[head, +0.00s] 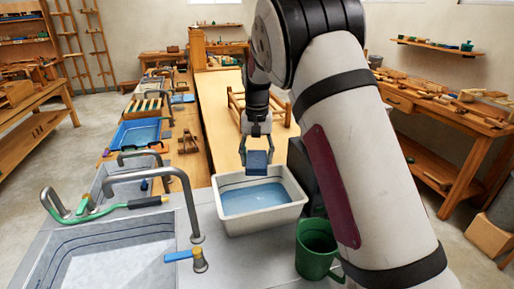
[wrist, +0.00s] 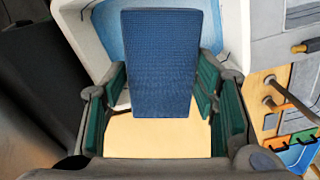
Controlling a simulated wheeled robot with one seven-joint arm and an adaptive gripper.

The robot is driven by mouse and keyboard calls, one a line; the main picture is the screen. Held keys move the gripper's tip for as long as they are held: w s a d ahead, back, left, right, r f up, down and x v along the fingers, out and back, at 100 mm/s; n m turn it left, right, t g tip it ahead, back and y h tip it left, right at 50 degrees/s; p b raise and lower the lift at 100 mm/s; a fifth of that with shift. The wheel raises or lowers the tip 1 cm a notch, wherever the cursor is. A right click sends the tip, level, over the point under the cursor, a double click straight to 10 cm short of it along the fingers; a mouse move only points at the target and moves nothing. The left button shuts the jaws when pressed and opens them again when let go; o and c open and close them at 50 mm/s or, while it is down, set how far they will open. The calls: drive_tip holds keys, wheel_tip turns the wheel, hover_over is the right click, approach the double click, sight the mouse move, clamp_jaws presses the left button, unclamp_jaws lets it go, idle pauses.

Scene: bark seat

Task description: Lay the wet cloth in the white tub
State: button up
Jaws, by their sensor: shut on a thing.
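The wet cloth (head: 257,163) is a small dark blue folded piece with a woven texture. My gripper (head: 257,148) is shut on it, and the cloth hangs from the fingers. The wrist view shows the cloth (wrist: 162,60) between the two green finger pads. The white tub (head: 266,222) stands on the counter with blue water or a blue bottom inside. The cloth appears above the tub's back part, apart from the water. Part of the tub (wrist: 85,32) shows behind the cloth in the wrist view.
A green mug (head: 316,245) stands at the tub's front right. A grey faucet (head: 187,200) and a sink (head: 105,258) lie to the left. A blue tray (head: 135,133) sits farther back. A dark box (head: 302,167) is right of the tub, partly behind my arm.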

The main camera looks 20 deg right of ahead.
wheel_tip(320, 180, down, 12)
drive_tip(key=b, duration=0.1)
drive_tip(key=shift+f, duration=0.15)
idle(0.6)
drive_tip(key=o, duration=1.2)
